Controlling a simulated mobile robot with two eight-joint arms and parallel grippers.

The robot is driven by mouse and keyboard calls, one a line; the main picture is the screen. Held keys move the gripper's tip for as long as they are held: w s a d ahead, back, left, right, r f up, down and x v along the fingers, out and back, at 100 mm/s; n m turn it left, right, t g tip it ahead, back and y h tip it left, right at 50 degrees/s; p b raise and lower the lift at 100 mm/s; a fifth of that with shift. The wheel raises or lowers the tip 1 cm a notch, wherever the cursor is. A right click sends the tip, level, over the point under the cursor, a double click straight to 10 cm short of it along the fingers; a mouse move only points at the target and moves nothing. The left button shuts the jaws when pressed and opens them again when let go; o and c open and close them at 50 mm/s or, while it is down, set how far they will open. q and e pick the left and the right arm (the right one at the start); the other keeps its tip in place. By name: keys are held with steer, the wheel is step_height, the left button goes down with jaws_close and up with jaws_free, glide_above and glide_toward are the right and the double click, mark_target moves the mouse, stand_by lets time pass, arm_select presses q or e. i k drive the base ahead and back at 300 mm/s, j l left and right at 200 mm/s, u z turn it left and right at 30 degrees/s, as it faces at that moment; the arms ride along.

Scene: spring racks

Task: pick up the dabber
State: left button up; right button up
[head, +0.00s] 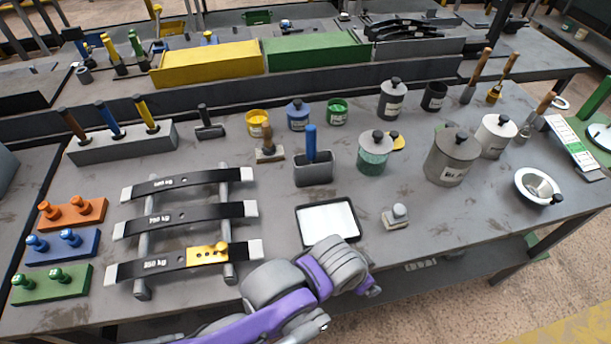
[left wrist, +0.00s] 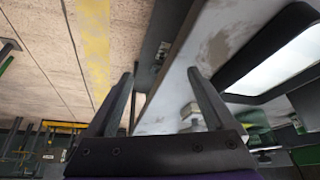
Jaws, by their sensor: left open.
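The small block with a rounded pale grey knob (head: 398,213), which looks like the dabber, sits upright on the table near its front edge, right of the white-filled tray (head: 327,239). My left gripper (left wrist: 158,80) is open and empty. In the head view its arm comes in from the bottom left. Its purple and grey wrist is in front of the tray, left of and nearer than the block. In the left wrist view a pale block (left wrist: 191,112) shows by the right finger, partly hidden; it may be the same block. My right gripper is not in view.
A grey holder (head: 313,174) with a blue handle stands behind the tray. Lidded pots (head: 452,157) and a white bowl (head: 538,187) stand to the right. A spring rack (head: 145,245) lies left. The table around the block is clear.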

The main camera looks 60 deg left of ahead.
mark_target(269, 148)
steer(key=k+u, duration=0.5)
steer(key=i+u, duration=0.15)
steer(key=u, duration=1.5)
steer(key=i+l, duration=0.1)
steer(key=l, duration=0.15)
steer(key=i+l+u, duration=0.15)
steer(key=l, duration=0.15)
steer(key=k+j+z, duration=0.1)
steer(key=z, duration=0.25)
steer(key=k+j+z, duration=0.1)
steer(key=z, duration=0.25)
steer(key=l+z, duration=0.1)
steer(key=z, duration=0.45)
steer(key=i, duration=0.15)
steer(key=k, duration=0.4)
